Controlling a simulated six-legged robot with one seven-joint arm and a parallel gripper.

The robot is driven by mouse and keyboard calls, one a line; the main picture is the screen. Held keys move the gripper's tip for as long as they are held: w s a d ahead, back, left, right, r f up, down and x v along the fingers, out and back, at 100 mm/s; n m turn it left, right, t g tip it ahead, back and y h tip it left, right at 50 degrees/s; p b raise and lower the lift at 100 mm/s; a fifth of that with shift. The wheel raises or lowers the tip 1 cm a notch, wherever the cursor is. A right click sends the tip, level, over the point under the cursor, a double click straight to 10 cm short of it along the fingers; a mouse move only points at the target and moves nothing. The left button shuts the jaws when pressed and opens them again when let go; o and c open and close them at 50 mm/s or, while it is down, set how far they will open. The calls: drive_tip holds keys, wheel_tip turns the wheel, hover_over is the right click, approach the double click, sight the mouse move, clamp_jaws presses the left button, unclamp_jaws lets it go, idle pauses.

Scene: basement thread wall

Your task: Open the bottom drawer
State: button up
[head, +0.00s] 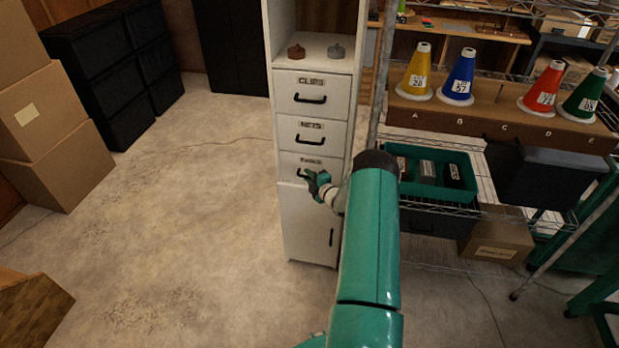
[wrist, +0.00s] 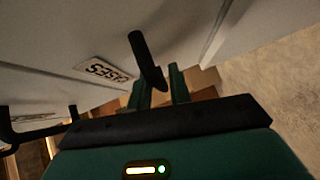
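A narrow white cabinet (head: 310,225) stands in the middle of the head view, with three labelled drawers above a plain door. The bottom drawer (head: 289,161) looks flush with the cabinet. Its black handle (head: 301,173) is partly hidden by my gripper (head: 318,183). In the wrist view my gripper (wrist: 161,82) is open, with its two green fingers apart. The bottom drawer's handle (wrist: 146,58) reaches into the space between them. I cannot tell whether either finger touches it. The drawer's label (wrist: 107,71) shows upside down beside the handle.
A wire shelf rack with a green bin (head: 463,171) and coloured cones (head: 460,75) stands close on the right. Cardboard boxes (head: 60,130) and black drawer units (head: 85,55) are at the left. The floor (head: 190,200) left of the cabinet is clear.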

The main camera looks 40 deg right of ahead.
clamp_jaws()
drive_tip(key=shift+a, duration=0.1)
